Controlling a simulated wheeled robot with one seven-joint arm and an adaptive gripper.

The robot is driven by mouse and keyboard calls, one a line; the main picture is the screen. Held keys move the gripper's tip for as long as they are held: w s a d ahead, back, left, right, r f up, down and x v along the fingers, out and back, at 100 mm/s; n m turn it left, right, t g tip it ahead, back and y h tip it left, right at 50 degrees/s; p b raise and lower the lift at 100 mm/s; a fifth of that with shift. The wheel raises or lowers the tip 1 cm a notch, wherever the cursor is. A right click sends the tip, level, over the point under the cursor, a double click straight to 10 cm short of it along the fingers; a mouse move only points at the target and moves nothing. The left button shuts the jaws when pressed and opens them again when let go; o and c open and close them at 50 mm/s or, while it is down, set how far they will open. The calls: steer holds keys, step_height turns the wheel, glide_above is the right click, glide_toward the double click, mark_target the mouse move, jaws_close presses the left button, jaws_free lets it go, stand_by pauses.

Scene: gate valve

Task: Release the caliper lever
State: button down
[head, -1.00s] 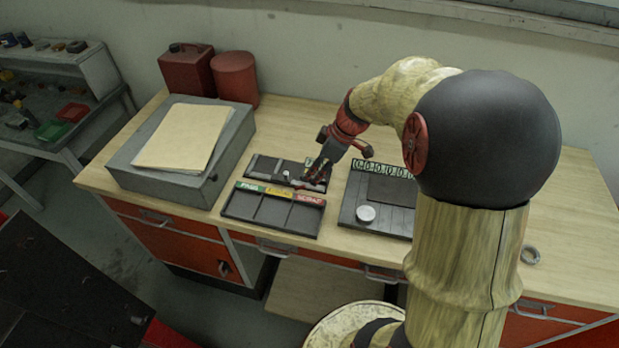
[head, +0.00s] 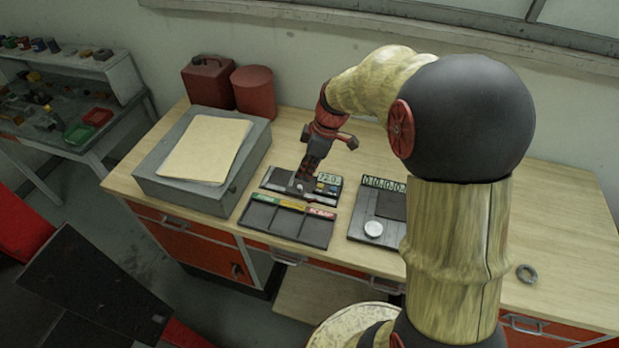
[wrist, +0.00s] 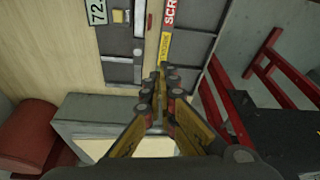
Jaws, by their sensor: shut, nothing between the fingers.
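The caliper unit (head: 300,186) is a dark flat device with a small display reading about 72.0 (head: 329,178) and coloured buttons. It lies on the workbench behind the sorting tray. In the wrist view the caliper (wrist: 124,72) is at the upper left, its display (wrist: 97,12) cut by the top edge. My gripper (head: 303,178) points down over the caliper's left part in the head view. In the wrist view its fingertips (wrist: 165,76) are together and empty, between the caliper and the tray. The lever cannot be told apart clearly. Contact with the caliper cannot be told.
The sorting tray (head: 286,226), with green, yellow and red labels, lies in front. A dark counter board (head: 364,212) with a white disc (head: 373,229) is to the right. A grey box (head: 180,190) with papers stands left. A ring (head: 527,274) lies far right; the bench around it is clear.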

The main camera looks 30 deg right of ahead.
step_height(320, 180, up, 2)
steer(key=w+p, duration=0.1)
steer(key=m+h, duration=0.2)
glide_above(313, 201)
steer(key=w+a, duration=0.2)
steer(key=w, duration=0.1)
step_height(313, 201, down, 10)
steer(key=r, duration=0.1)
steer(key=f, duration=0.1)
steer(key=d+f, duration=0.1)
steer(key=s+f+b, duration=0.1)
steer(key=shift+d+f+g, duration=0.1)
steer(key=shift+d+g, duration=0.05)
steer(key=shift+g, duration=0.15)
steer(key=shift+s+d+f, duration=0.15)
steer(key=shift+d+f, duration=0.05)
steer(key=shift+f, duration=0.15)
